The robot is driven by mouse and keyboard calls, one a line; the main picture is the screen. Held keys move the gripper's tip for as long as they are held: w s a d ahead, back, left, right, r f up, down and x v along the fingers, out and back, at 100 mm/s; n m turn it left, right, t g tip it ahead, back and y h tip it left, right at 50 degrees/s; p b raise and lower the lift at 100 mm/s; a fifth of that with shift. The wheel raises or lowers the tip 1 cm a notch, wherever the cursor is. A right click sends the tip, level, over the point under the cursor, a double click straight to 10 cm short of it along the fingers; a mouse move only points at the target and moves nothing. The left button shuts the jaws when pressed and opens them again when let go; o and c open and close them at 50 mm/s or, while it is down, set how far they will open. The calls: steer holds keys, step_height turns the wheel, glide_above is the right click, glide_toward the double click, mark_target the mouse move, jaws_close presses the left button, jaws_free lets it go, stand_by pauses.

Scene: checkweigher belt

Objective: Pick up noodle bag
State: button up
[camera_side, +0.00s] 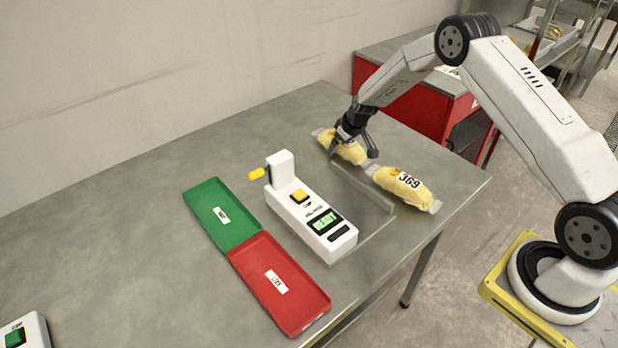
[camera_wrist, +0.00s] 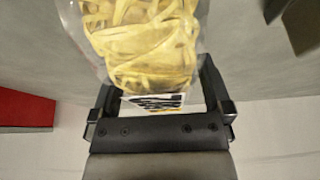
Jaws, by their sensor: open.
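Two clear bags of yellow noodles lie on the grey table at the right. The far noodle bag (camera_side: 350,151) is partly hidden by my gripper (camera_side: 357,149). The near noodle bag (camera_side: 402,186) carries a yellow label reading 369 and lies apart from my gripper. My gripper is open and points down at the far bag. In the wrist view a noodle bag (camera_wrist: 145,45) fills the upper middle, with a white and black label at its lower end. The fingers of my gripper (camera_wrist: 160,92) stand at either side of that lower end. I cannot tell if they touch it.
A low metal rail (camera_side: 362,188) runs beside the bags. A white weighing unit (camera_side: 310,217) with a green display and yellow button stands left of it. A green tray (camera_side: 222,214) and a red tray (camera_side: 278,283) lie farther left. The table's left part is mostly clear.

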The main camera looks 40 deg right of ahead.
steer(key=shift+c, duration=0.2)
steer(key=c, duration=1.3)
steer(key=shift+r, duration=0.2)
steer(key=shift+r, duration=1.35)
steer(key=s+r, duration=0.1)
steer(key=r, duration=0.1)
steer(key=s+r, duration=0.2)
steer(key=s+a+r, duration=0.1)
steer(key=s+r, duration=0.1)
steer(key=shift+s+r, duration=0.1)
steer(key=shift+r, duration=0.1)
steer(key=shift+s+a+r, duration=0.25)
steer(key=shift+s+r, duration=0.35)
steer(key=shift+s, duration=0.85)
steer(key=shift+s+a+r, duration=0.25)
steer(key=shift+s+r, duration=0.35)
steer(key=shift+s, duration=0.8)
steer(key=shift+s+a+r, duration=0.25)
steer(key=shift+s+r, duration=0.35)
steer(key=shift+s, duration=0.85)
steer(key=shift+a, duration=0.15)
